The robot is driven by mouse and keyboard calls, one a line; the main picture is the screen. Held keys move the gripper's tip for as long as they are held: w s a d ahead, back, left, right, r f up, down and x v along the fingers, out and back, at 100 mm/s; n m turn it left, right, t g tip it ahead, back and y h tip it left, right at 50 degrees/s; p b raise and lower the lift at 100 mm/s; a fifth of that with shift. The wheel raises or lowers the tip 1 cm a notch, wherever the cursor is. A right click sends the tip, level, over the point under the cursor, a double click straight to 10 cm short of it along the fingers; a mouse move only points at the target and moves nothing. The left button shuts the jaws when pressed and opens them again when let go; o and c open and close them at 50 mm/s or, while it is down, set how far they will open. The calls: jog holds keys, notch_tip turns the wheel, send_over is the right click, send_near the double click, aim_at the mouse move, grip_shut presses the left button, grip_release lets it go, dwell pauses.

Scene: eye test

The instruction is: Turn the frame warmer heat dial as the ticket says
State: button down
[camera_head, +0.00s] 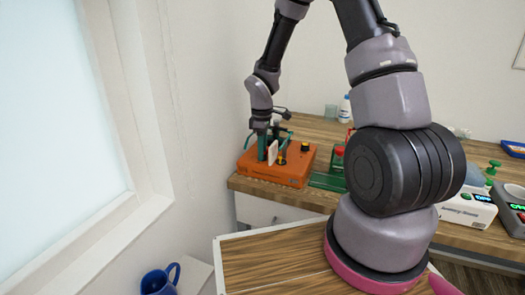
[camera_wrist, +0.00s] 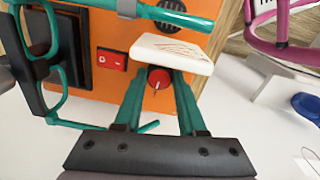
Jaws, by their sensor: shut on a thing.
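The frame warmer is an orange box (camera_head: 257,167) at the left end of the wooden bench. In the wrist view, its orange face (camera_wrist: 130,40) carries a small red dial (camera_wrist: 159,80) with a thin pointer line. A white slab (camera_wrist: 172,52) with faint reddish marks, perhaps the ticket, sits just above the dial and hides the fingertips; its writing is unreadable. It also shows in the head view (camera_head: 273,152).
A red switch (camera_wrist: 112,61) sits left of the dial. Teal glasses (camera_wrist: 50,95) are at the left and a magenta frame (camera_wrist: 270,40) at upper right, both close to my gripper. A bottle (camera_head: 345,108) stands behind; a blue mug (camera_head: 158,281) is at lower left.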

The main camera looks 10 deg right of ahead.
jog(key=m, duration=0.5)
jog(key=shift+m, duration=2.6)
jog(key=shift+c, duration=2.4)
grip_release()
jog(key=shift+r, duration=0.1)
notch_tip(320, 180, up, 11)
jog(key=shift+a, duration=0.2)
